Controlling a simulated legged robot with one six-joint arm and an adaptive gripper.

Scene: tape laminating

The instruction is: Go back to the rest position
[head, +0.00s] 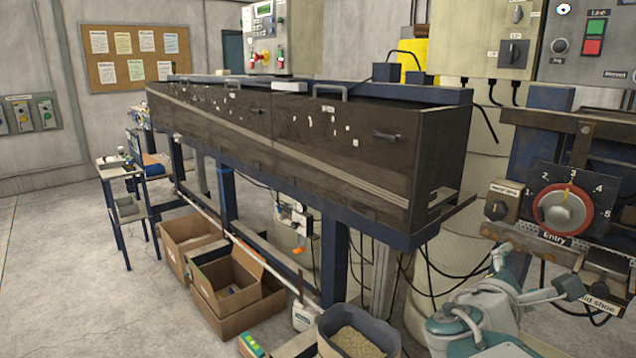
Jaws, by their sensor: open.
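My gripper (538,270) shows at the lower right of the head view, in grey and teal. Its fingers look spread apart, one reaching up and one reaching right, with nothing visible between them. It is in front of the control dial panel (540,205), low at the picture's right side. I cannot tell whether it touches the parts behind it. Part of my arm runs out of the bottom edge of the picture.
A long dark machine housing (290,150) on blue legs fills the middle. Under it stand cardboard boxes (235,285), a grey bin (325,325) of granules and a white jug (304,316). A small side table (112,170) stands at left. The floor (60,290) at left is clear.

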